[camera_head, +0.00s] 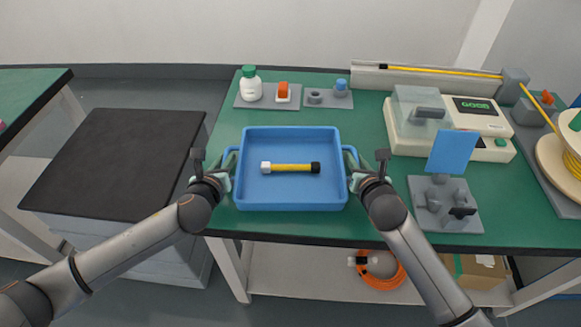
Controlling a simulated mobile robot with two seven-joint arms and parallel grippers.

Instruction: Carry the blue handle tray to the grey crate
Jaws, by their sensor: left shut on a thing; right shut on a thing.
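The blue handle tray (290,204) is at the front left part of the green bench, with a handle on each side. A short yellow piece with one white end and one black end (291,168) lies in it. My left gripper (226,170) is shut on the tray's left handle. My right gripper (354,170) is shut on its right handle. I cannot tell whether the tray touches the bench top. A grey crate (120,238) with a dark flat top (115,155) stands on the floor to the left of the bench.
The green bench (360,226) holds a white bottle (250,86) and small grey fixtures behind the tray. A machine with a green display (473,106), a blue plate on a stand (452,153) and a cable spool (562,160) stand to the right. Another table (30,90) is far left.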

